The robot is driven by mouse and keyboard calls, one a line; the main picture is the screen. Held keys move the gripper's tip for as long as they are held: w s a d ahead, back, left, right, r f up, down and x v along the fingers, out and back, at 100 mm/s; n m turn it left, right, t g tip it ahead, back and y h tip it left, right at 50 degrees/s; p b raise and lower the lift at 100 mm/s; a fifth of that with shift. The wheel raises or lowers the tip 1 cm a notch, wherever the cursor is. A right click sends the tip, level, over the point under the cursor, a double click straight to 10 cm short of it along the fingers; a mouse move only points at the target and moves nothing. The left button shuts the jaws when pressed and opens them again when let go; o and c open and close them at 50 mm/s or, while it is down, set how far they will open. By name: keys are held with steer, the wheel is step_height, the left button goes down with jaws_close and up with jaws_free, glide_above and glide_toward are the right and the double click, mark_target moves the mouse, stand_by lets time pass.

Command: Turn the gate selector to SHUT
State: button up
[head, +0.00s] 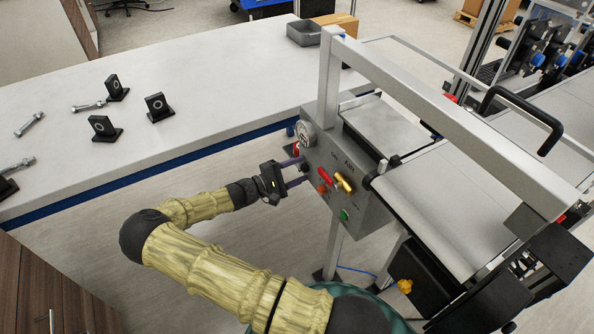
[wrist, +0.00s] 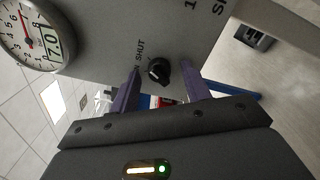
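The gate selector is a small black knob (wrist: 158,71) on the grey control panel (wrist: 105,45). The word SHUT is printed beside it, with another label ending in N partly hidden. The knob has a pale mark, but I cannot tell which label it points at. My gripper (wrist: 160,84) is open, its two purple fingers apart on either side of the knob in the wrist view. I cannot tell whether they touch it. In the head view my gripper (head: 297,173) reaches the left part of the panel face, and the knob is hard to make out there.
A round gauge (wrist: 30,35) sits on the panel near the selector. Red (head: 324,175) and gold (head: 344,182) handles and a green button (head: 345,215) are close to the right of my gripper. A white table (head: 200,90) with brackets and bolts lies at left; a belt (head: 440,205) runs behind the panel.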

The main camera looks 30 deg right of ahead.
steer(key=shift+a, duration=0.1)
steer(key=a, duration=1.7)
steer(key=shift+s+b, duration=0.3)
steer(key=shift+b, duration=0.05)
